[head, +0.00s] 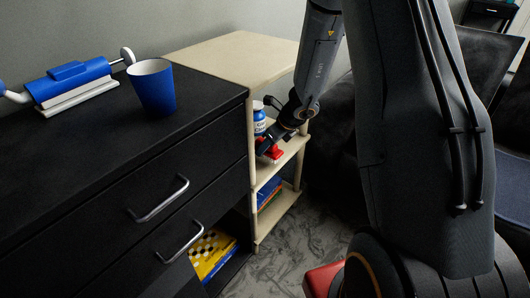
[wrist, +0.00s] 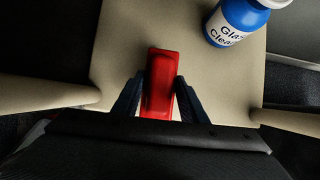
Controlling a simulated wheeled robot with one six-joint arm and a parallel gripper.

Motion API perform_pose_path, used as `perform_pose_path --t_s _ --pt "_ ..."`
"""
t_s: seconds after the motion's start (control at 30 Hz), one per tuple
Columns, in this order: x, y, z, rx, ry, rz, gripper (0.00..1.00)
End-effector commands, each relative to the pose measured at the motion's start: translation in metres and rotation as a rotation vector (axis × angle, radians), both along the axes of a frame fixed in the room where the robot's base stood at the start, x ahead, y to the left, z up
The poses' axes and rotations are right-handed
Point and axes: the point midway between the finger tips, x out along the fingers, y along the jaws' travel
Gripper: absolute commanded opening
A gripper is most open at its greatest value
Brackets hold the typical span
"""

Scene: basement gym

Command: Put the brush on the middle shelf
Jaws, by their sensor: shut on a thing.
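The red brush (wrist: 161,72) is between the two dark fingers of my gripper (wrist: 159,92), which is shut on it. In the wrist view it lies over the beige middle shelf (wrist: 118,55); I cannot tell whether it touches the board. In the head view the red brush (head: 274,153) shows at the end of my gripper (head: 266,146), inside the shelf unit just above the middle board (head: 290,153). The brush's underside is hidden.
A blue and white cleaner bottle (wrist: 237,20) stands on the middle shelf, right of the brush in the wrist view. Shelf posts (wrist: 45,92) flank the opening. The unit's top board (head: 235,55) is bare. A black dresser (head: 110,150) stands left, bearing a blue cup (head: 152,88).

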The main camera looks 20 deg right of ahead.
Motion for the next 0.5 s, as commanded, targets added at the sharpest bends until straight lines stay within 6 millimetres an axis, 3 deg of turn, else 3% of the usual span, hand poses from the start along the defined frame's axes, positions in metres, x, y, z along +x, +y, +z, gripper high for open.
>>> perform_pose_path --t_s 0.03,0.13,0.5 --pt "0.0 0.0 -0.011 0.001 0.003 -0.001 0.14" --pt "0.001 0.002 -0.019 0.001 0.001 0.0 0.14" --pt "0.001 0.003 -0.021 0.0 0.0 0.0 0.14"
